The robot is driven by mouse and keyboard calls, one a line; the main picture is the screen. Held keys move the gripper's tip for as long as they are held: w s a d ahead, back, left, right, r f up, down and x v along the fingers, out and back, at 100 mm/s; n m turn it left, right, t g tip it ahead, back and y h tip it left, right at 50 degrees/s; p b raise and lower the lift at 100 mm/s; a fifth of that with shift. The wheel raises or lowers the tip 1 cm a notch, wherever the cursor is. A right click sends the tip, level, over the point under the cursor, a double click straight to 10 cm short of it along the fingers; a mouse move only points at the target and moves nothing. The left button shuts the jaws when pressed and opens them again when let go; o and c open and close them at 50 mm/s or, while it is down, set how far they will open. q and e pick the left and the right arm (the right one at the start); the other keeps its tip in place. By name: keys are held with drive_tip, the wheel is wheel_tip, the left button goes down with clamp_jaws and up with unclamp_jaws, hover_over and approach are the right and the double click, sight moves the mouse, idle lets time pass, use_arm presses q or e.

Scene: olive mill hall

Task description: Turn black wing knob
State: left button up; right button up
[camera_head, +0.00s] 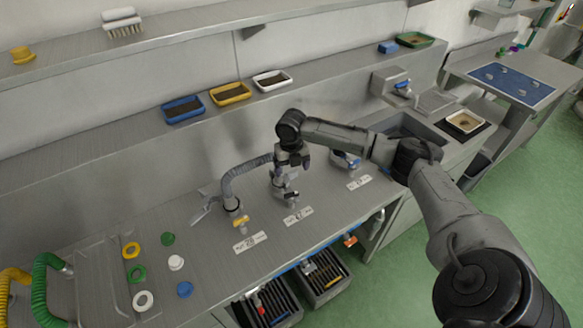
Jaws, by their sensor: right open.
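My right arm reaches in from the right, and its gripper (290,166) points down over the middle one of three valve stations on the steel bench (215,270). The gripper is open. The middle valve (290,195) stands right below the gripper, behind a white label (298,216). A black wing knob cannot be picked out clearly there; the gripper overlaps the valve's upper part, and I cannot tell whether the fingers touch it. My left gripper is not in view.
Coloured rings and caps lie at the bench's left, beside a green hose (40,290). Trays (230,94) line the shelf above.

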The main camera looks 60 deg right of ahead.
sight(292, 193)
wheel_tip(292, 193, down, 14)
drive_tip(key=m+b, duration=0.2)
drive_tip(key=m, duration=3.4)
